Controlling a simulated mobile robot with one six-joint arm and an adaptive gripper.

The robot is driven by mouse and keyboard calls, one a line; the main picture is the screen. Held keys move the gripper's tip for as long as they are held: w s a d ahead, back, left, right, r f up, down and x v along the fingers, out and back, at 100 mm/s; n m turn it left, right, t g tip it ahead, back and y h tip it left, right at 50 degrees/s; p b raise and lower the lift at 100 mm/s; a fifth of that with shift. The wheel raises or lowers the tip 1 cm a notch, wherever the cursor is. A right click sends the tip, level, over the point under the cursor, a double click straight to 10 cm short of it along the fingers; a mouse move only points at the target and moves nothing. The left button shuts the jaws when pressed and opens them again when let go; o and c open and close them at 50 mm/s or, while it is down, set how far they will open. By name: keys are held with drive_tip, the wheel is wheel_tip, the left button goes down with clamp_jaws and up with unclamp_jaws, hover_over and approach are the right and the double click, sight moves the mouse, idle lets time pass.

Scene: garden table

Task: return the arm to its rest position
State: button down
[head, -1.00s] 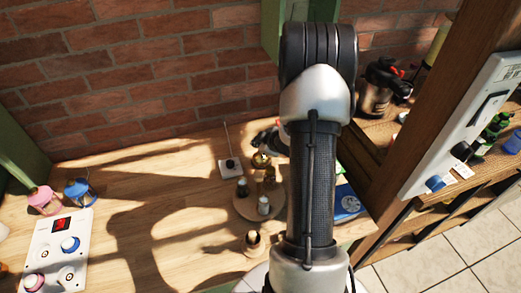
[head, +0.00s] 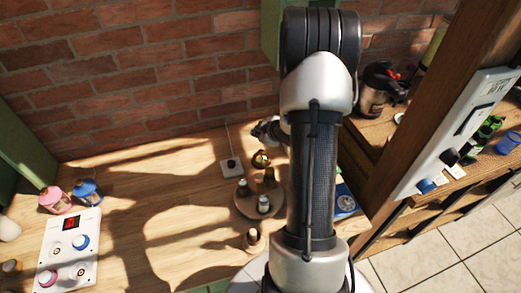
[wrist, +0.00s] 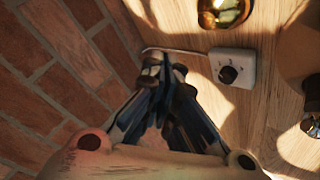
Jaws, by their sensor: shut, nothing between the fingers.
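My arm (head: 315,150) stands upright in the head view, bent at the top, and hides part of the table behind it. My gripper (head: 262,130) shows only in part, left of the arm and above the table's back area near the wall. In the wrist view my gripper (wrist: 165,72) is shut, with its fingertips together and nothing between them. Below the fingers lie the wooden tabletop (wrist: 195,30) and the brick wall (wrist: 50,70).
A white box with a dark knob (head: 231,167) and thin rod stands near the gripper. A round wooden tray (head: 244,209) carries small bottles. A control panel (head: 60,262) and pink (head: 55,200) and blue lanterns (head: 88,191) stand left. A wooden post (head: 412,130) rises right. The table's middle is clear.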

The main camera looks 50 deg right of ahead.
drive_tip(key=shift+r, duration=0.1)
idle(0.5)
drive_tip(key=s+a+r+m+g+h+b, duration=0.2)
drive_tip(key=s+a+r+m, duration=0.15)
drive_tip(key=a+r, duration=1.35)
drive_tip(key=s+a+r+m+g+y, duration=0.1)
drive_tip(key=s+a+y, duration=0.1)
drive_tip(key=s+a, duration=0.7)
drive_tip(key=s+a+r+m+g+y+b, duration=0.1)
drive_tip(key=s+a+r+y, duration=0.1)
drive_tip(key=s+a, duration=0.7)
drive_tip(key=shift+s+a+y, duration=0.25)
drive_tip(key=shift+a+y, duration=0.05)
drive_tip(key=shift+a, duration=0.2)
